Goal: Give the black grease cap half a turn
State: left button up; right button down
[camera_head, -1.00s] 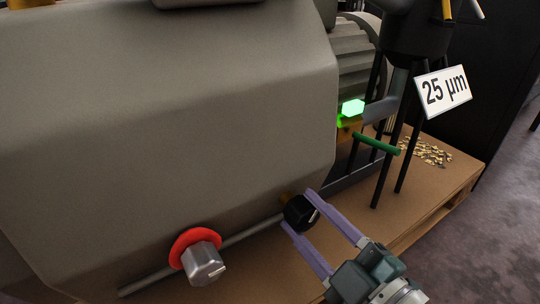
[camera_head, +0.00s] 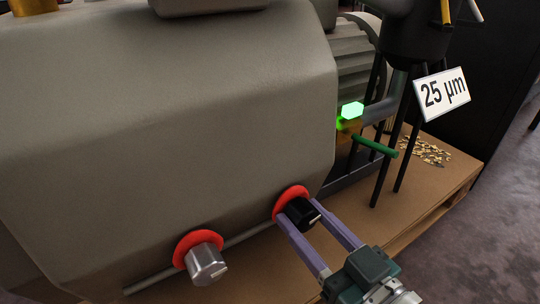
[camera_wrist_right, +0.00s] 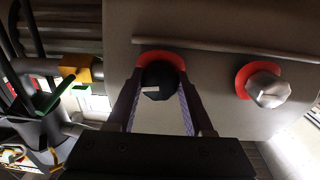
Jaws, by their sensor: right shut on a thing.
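The black grease cap (camera_head: 304,214) sits low on the right end of the grey machine housing, in front of a red ring (camera_head: 291,193). It has a white mark on its face. My right gripper (camera_head: 301,211) reaches in from the lower right with its purple fingers on either side of the cap, shut on it. In the right wrist view the cap (camera_wrist_right: 158,82) sits between the fingertips, the red ring arching behind it. My left gripper is not in view.
A silver knob (camera_head: 205,264) with its own red ring stands left of the cap. A thin rail runs along the housing. A green-handled valve (camera_head: 375,146), black legs and a "25 µm" sign (camera_head: 442,93) stand to the right. Brass bits lie on the wooden base.

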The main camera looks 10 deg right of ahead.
jog(key=shift+r+m, duration=0.1)
jog(key=shift+m, duration=0.5)
jog(key=shift+c, duration=1.4)
grip_release()
jog(key=p+v, duration=0.3)
jog(key=v, duration=0.7)
